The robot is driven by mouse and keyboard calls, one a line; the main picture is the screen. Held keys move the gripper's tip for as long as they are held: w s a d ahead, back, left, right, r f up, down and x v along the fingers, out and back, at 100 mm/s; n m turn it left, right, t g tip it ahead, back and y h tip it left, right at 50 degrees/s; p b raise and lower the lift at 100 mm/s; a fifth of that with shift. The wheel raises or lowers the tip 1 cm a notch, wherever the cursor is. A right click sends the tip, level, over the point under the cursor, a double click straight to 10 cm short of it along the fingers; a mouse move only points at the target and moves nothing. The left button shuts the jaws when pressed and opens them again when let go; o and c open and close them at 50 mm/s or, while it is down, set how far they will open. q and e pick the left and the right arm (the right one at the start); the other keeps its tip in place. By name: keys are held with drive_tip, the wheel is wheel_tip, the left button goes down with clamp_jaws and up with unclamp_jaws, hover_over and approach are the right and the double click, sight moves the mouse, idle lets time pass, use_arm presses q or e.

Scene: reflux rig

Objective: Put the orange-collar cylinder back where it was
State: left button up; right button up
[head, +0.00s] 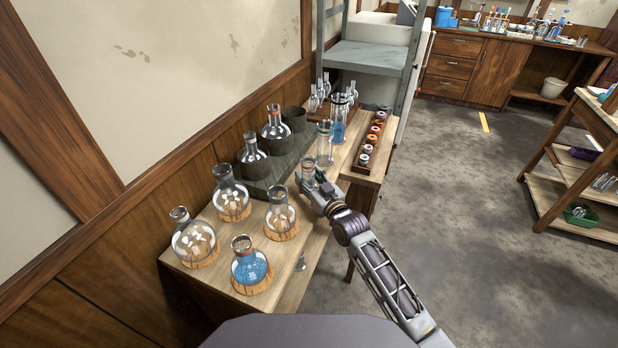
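My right gripper (309,182) is over the wooden bench, to the right of the round flasks. A clear glass cylinder (308,165) shows upright right at its fingertips; the fingers overlap its lower part, and I cannot tell whether they grip it. Its collar colour is too small to tell. My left gripper is not in view.
Several round flasks, one with blue liquid (250,268), stand on cork rings at the near left. Flasks (253,158) sit in a dark heater block behind. A wooden rack (366,175) with coloured rings lies along the right edge. A small glass piece (300,263) shows near the front edge.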

sight(312, 180)
drive_tip(key=shift+o, duration=0.6)
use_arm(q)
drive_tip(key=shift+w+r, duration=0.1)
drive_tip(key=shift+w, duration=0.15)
use_arm(e)
drive_tip(key=shift+r, duration=0.15)
drive_tip(key=shift+s, duration=0.1)
drive_tip(key=shift+p+v, duration=0.35)
drive_tip(key=shift+v, duration=2.2)
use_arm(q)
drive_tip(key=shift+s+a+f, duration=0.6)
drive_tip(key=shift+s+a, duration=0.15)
use_arm(e)
drive_tip(key=v, duration=0.6)
drive_tip(key=shift+s+d, duration=0.2)
drive_tip(key=shift+s, duration=0.1)
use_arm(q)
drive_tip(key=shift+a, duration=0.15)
use_arm(e)
drive_tip(key=shift+r, duration=0.1)
